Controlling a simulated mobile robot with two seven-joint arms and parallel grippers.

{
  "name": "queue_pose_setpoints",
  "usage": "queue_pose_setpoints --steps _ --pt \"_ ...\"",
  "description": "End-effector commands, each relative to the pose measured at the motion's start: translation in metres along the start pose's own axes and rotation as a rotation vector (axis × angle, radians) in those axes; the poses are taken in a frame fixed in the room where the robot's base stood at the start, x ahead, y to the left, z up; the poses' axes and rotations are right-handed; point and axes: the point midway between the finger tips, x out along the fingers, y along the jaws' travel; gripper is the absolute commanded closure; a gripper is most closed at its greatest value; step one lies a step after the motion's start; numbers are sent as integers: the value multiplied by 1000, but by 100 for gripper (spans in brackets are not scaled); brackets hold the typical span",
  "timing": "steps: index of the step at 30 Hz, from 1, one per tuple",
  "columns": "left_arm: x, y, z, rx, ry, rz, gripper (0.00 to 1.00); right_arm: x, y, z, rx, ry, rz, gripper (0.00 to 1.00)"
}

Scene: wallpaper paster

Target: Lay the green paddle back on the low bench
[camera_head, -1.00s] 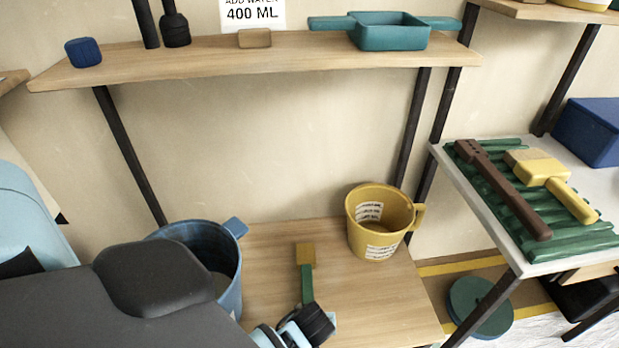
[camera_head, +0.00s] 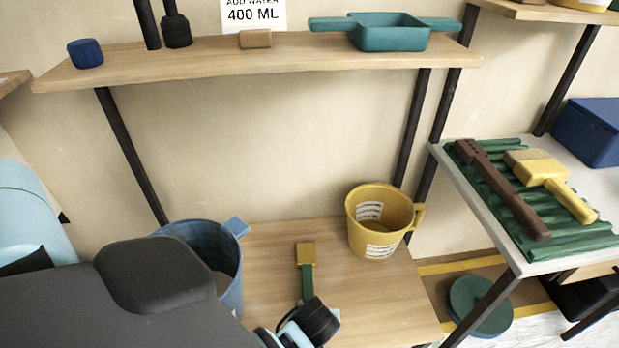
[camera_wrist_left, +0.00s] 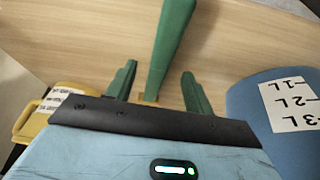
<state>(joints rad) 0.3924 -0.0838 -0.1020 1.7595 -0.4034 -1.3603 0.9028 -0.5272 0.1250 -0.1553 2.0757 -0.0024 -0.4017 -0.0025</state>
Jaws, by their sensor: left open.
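The paddle (camera_head: 307,278), green with a yellow end, lies on the wooden low bench (camera_head: 376,296) in the head view, its yellow end toward the wall. Its green length (camera_wrist_left: 170,45) also shows in the left wrist view, with a bit of yellow low down by the gripper. My left gripper (camera_wrist_left: 158,72) is open over the paddle, one finger on each side, with visible gaps. In the head view its black and light-blue body covers the near part of the paddle. My right gripper is not in view.
A blue bucket (camera_head: 231,266) stands left of the paddle and a yellow measuring cup (camera_head: 384,220) to its right. A shelf (camera_head: 200,66) is above the bench. A white table (camera_head: 468,190) with a green slatted rack stands at right.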

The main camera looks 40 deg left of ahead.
Motion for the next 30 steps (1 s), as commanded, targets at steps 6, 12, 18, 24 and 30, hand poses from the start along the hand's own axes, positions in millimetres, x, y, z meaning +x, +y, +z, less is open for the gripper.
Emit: queue_pose_setpoints --steps 6,12,18,24,30 --pt "-23 0 0 -1 0 1 48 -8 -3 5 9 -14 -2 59" --pt "-26 0 0 1 -1 -1 48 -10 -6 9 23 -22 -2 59" --pt "-25 0 0 1 0 -1 48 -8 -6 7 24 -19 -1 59" --pt "-19 -11 15 58 -4 20 48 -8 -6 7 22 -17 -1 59" --pt "-7 -54 74 296 -4 139 48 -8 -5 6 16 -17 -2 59"
